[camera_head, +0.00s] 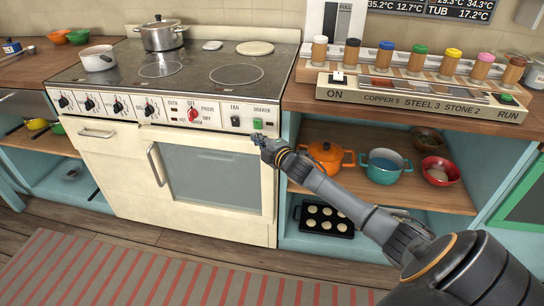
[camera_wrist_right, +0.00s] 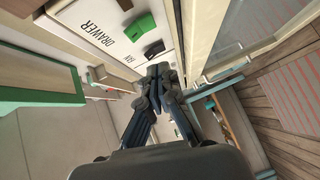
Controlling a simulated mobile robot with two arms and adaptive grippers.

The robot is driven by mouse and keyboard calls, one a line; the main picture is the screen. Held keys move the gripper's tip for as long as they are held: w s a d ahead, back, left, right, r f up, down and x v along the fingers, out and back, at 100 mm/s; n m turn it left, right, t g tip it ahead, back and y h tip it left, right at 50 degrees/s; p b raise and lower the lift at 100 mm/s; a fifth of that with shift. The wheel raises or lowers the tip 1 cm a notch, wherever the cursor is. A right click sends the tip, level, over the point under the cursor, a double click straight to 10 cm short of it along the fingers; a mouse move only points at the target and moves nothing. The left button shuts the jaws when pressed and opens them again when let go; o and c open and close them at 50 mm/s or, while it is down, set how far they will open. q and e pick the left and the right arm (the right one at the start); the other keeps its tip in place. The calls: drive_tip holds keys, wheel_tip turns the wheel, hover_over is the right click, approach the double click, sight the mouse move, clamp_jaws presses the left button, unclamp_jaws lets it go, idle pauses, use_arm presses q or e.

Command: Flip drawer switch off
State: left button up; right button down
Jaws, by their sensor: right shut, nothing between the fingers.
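The drawer switch (camera_head: 257,123) is a small green rocker at the right end of the cream stove panel, beneath its label. In the right wrist view the green drawer switch (camera_wrist_right: 139,26) shows beside the word DRAWER. My right gripper (camera_head: 258,138) is just below this switch, near the panel's lower edge. In the right wrist view the closed fingertips of my right gripper (camera_wrist_right: 159,71) are together with nothing between them, apart from the green switch. Whether they touch the panel is unclear. My left gripper is out of view.
The dark fan switch (camera_head: 235,121) sits just left of the drawer switch, and a red knob (camera_head: 193,115) further left. The oven door handle (camera_head: 155,164) is below. An orange pot (camera_head: 326,154) and a teal pot (camera_head: 381,166) stand on the shelf at right.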

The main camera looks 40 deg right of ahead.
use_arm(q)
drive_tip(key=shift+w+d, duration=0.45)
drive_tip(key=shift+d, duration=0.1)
use_arm(e)
drive_tip(key=s, duration=0.8)
drive_tip(key=shift+s+f, duration=0.2)
drive_tip(key=shift+f, duration=0.15)
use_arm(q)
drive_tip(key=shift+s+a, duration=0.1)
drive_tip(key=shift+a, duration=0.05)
